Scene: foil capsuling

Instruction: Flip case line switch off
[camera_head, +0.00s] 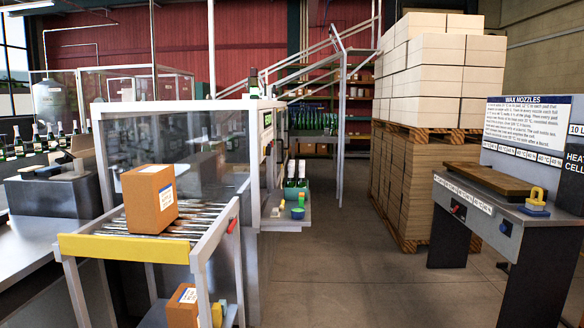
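A cardboard case (151,199) with a white label sits on a roller conveyor (110,219) with a yellow front bar (125,248). A small red switch or handle (232,226) is on the conveyor's right side rail. It is too small to tell its position, and no label on it is readable. Another red control (267,150) shows on the machine's side panel, beside the green sign. Neither of my grippers is in view.
A second case (183,306) sits below the conveyor. Stacked cartons on pallets (432,80) stand at the back. A wax nozzle bench (500,205) is at the right. The floor (345,250) between is clear.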

